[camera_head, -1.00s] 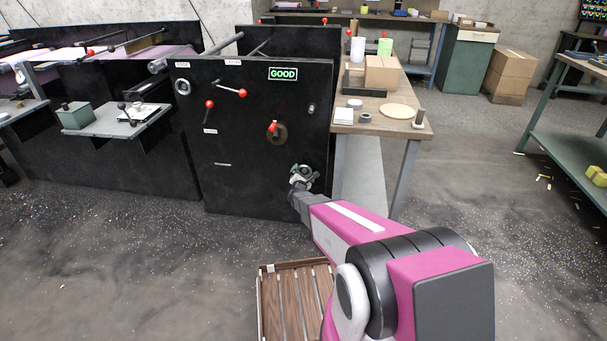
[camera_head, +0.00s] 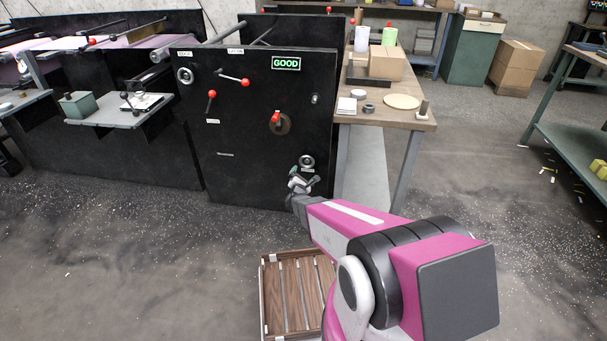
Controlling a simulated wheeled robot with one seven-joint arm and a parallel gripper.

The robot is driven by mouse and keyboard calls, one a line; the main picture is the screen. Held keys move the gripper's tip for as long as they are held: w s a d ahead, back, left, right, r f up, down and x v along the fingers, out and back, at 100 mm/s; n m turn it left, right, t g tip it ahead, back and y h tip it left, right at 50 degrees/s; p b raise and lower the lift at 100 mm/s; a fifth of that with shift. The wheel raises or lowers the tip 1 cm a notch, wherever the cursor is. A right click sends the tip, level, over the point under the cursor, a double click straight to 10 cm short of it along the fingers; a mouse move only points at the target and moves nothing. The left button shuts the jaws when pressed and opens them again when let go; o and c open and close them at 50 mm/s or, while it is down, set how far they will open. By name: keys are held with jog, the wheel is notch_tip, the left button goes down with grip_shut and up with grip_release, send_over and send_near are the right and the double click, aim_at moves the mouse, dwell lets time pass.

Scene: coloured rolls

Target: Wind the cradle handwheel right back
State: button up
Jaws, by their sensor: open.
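A small round silver handwheel (camera_head: 307,161) sits low on the right side of the black machine panel (camera_head: 240,180). My gripper (camera_head: 298,181) is open just below and to the left of it in the picture, close to the panel. The wheel's face shows clear of the fingers, and I see no finger closed on it. The exact gap between them is too small to tell. A second round silver fitting (camera_head: 184,76) is at the panel's upper left.
A slatted wooden crate (camera_head: 263,300) is on the floor beside my arm.

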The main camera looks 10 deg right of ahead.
aim_at(306, 164)
jog(key=w+d+m, duration=0.1)
jog(key=w+m, duration=0.2)
jog(key=m, duration=0.9)
jog(key=w+d+m, duration=0.1)
jog(key=w+m, duration=0.2)
jog(key=m, duration=0.9)
jog(key=w+d+m, duration=0.1)
jog(key=w+m, duration=0.3)
jog(key=m, duration=0.7)
jog(key=shift+w+d+m, duration=0.1)
jog(key=shift+d+m, duration=0.05)
jog(key=shift+m, duration=0.25)
jog(key=shift+r, duration=0.1)
jog(key=c, duration=0.8)
